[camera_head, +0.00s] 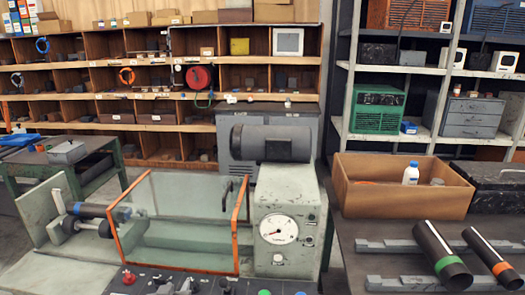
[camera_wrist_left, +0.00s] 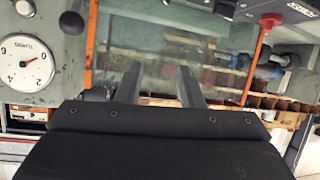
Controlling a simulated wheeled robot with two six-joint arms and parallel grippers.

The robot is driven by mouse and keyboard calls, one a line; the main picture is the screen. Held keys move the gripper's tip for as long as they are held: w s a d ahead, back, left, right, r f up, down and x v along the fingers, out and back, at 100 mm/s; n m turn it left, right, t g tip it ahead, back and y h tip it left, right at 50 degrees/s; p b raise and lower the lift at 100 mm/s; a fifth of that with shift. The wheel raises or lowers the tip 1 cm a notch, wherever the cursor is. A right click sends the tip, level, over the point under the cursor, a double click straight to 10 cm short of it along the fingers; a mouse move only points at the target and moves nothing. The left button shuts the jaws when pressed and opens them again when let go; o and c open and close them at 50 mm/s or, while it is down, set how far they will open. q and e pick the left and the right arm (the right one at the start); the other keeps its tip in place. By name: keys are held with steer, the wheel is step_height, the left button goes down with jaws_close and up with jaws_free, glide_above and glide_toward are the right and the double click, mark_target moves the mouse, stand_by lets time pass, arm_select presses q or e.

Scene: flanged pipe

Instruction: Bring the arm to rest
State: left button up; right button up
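My left gripper (camera_wrist_left: 158,76) shows in the left wrist view. Its two dark fingers stand apart with nothing between them, so it is open and empty. It faces the clear guard with the orange frame (camera_head: 178,222) and the machine's dial gauge (camera_wrist_left: 24,62); both look upside down in that view. In the head view, grey parts at the bottom edge, among the panel's knobs, are too cut off to tell apart from my gripper. My right gripper is in neither view.
The green-grey machine (camera_head: 285,205) carries a dark motor (camera_head: 271,143). A control panel with a red button (camera_head: 129,276) fills the bottom edge. Two black pipes, banded green (camera_head: 442,256) and orange (camera_head: 494,257), lie on grey racks at right, before a cardboard box (camera_head: 400,199).

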arm_select(q)
steer(key=s+a+f+g, duration=0.2)
steer(key=s+g, duration=0.1)
steer(key=s, duration=0.9)
steer(key=s+a+f+m+g, duration=0.15)
steer(key=s+g, duration=0.25)
steer(key=s, duration=0.8)
steer(key=s+a+f+g, duration=0.2)
steer(key=s+a+g, duration=0.1)
steer(key=s, duration=1)
step_height(320, 180, down, 24)
steer(key=w+a+g+b, duration=0.1)
steer(key=s+d+f+g+b, duration=0.1)
steer(key=s+f, duration=1.4)
steer(key=f, duration=0.4)
steer(key=shift+s+d, duration=0.15)
